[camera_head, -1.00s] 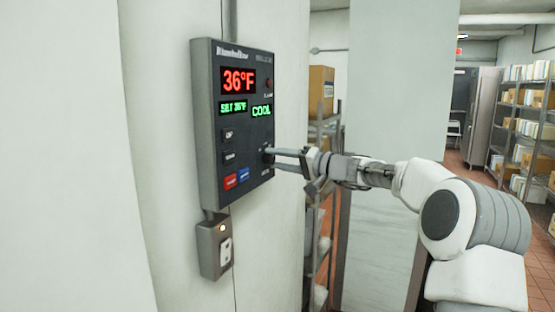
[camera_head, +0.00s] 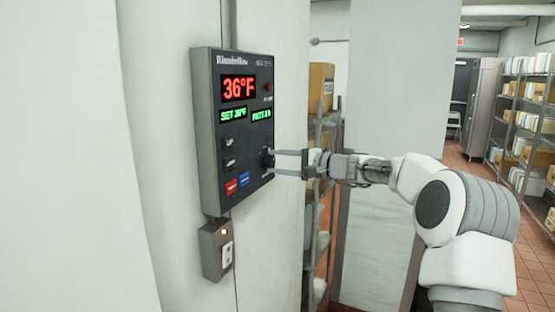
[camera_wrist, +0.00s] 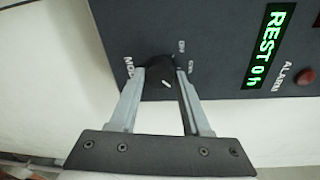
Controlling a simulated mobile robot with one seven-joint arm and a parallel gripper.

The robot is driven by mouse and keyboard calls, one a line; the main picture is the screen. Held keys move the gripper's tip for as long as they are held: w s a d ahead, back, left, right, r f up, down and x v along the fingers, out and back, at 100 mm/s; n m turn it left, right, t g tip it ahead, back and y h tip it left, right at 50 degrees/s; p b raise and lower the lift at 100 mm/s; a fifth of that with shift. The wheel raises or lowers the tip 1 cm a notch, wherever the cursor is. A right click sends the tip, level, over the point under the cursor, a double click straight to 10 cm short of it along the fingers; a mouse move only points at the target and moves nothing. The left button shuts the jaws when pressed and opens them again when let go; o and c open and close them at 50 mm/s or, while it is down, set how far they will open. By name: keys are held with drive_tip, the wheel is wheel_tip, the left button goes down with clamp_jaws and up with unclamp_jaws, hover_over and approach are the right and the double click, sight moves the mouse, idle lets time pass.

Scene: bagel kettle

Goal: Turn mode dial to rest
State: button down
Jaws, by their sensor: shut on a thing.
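The mode dial (camera_wrist: 160,80) is a dark round knob at the edge of the wall control panel. It also shows at the panel's lower right in the head view (camera_head: 267,158). My gripper (camera_wrist: 158,78) is shut on the dial, one finger on each side of it. The dial's white pointer mark shows between the fingers. The control panel (camera_head: 208,150) shows 36°F in red and SET 36°F in green. The green mode display (camera_wrist: 268,47) reads REST 0h in the wrist view; in the head view its text is too blurred to read surely.
A red alarm light (camera_wrist: 305,76) sits beside the mode display. Red (camera_head: 231,187) and blue (camera_head: 243,179) buttons are low on the panel. A grey outlet box (camera_head: 216,250) is below it. Shelves with boxes (camera_head: 321,88) stand behind my gripper.

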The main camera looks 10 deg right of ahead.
idle(0.5)
drive_tip(key=shift+c, duration=1.8)
unclamp_jaws()
drive_tip(key=shift+s+d, duration=0.1)
drive_tip(key=b+v, duration=0.3)
drive_tip(key=v, duration=1.4)
drive_tip(key=shift+d, duration=0.15)
